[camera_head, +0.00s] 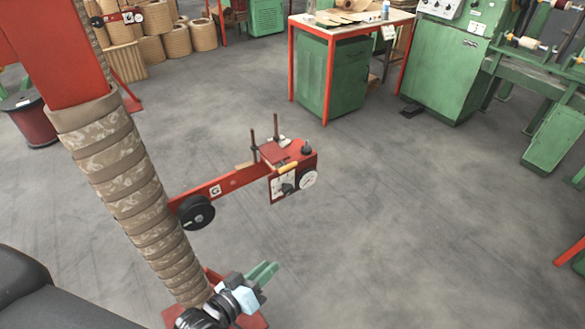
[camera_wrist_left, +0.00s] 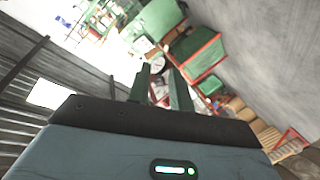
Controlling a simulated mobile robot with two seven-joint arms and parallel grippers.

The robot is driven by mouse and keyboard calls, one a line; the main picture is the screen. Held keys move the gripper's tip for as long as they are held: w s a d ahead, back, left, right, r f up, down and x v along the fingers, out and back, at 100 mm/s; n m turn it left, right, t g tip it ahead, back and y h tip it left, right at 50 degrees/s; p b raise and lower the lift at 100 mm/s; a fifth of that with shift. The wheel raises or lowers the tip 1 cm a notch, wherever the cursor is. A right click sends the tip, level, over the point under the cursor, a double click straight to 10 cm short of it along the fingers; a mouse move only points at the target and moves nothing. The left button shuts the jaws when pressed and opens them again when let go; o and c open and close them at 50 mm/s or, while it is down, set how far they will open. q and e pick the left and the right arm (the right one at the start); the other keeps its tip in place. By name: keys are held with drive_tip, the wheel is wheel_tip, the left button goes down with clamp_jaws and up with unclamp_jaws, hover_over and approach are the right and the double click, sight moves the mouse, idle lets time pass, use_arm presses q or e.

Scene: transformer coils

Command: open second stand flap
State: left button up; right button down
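A red stand (camera_head: 50,50) at the left carries a leaning column of tan wrapped coils (camera_head: 135,190). From the column a red arm (camera_head: 235,182) reaches right, bearing a black wheel (camera_head: 196,212), a dial gauge (camera_head: 308,179) and two upright rods. I cannot tell which part is the second flap. My left gripper (camera_head: 268,275) is low beside the column's lower end, below the red arm and apart from it. In the left wrist view, its two dark green fingers (camera_wrist_left: 160,78) stand apart with nothing between them. My right gripper is not in view.
Stacked tan coils (camera_head: 170,35) stand at the back left, with a dark red spool (camera_head: 28,118) nearer. Green machines (camera_head: 450,70) fill the right back.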

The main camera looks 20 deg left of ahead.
sight(290, 166)
use_arm(q)
drive_tip(key=shift+w+a+r+n+t+h+b, duration=0.15)
drive_tip(key=shift+w+r+n+t+b, duration=0.45)
drive_tip(key=shift+w+r, duration=2.35)
drive_tip(key=shift+w+a+r+n+t+h+b, duration=0.15)
drive_tip(key=shift+w+r+n+t, duration=1.05)
drive_tip(key=shift+w, duration=3.3)
drive_tip(key=shift+w+a+r+n+t+h+b, duration=0.15)
drive_tip(key=shift+w+r+n+t+b, duration=0.4)
drive_tip(key=shift+w+r, duration=2.5)
drive_tip(key=shift+w+f, duration=0.7)
clamp_jaws()
